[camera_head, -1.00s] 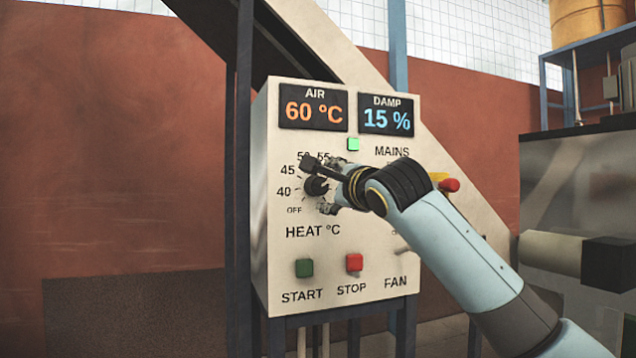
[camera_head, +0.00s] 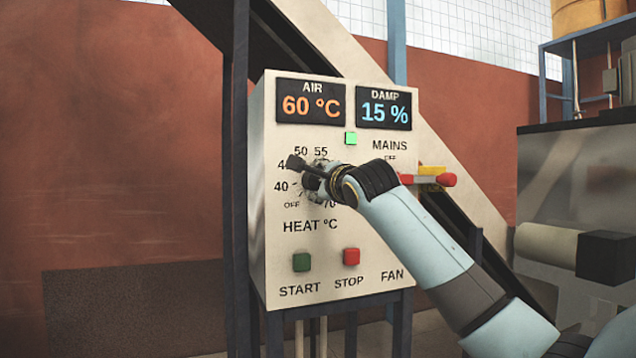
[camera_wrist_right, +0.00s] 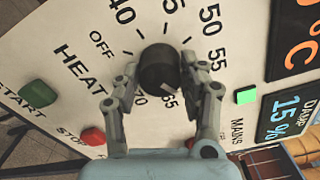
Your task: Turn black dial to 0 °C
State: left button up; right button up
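The black dial (camera_wrist_right: 158,68) sits on the heat scale of the pale control panel (camera_head: 345,215). In the wrist view its white mark points down and to the right, near the 65 label; the 60 label is hidden. In the head view the dial (camera_head: 311,182) is partly covered by my right gripper. My right gripper (camera_wrist_right: 160,75) is open, with one finger on each side of the dial; I cannot tell whether either finger touches it. It also shows at the dial in the head view (camera_head: 307,172). My left gripper is not in view.
The AIR display (camera_head: 311,103) reads 60 °C and the DAMP display (camera_head: 384,108) reads 15 %. A green START button (camera_head: 302,262) and a red STOP button (camera_head: 351,257) sit below. A red-tipped handle (camera_head: 446,180) is right of the panel, behind my forearm.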

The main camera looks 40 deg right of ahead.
jog(key=c, duration=0.4)
jog(key=shift+o, duration=0.2)
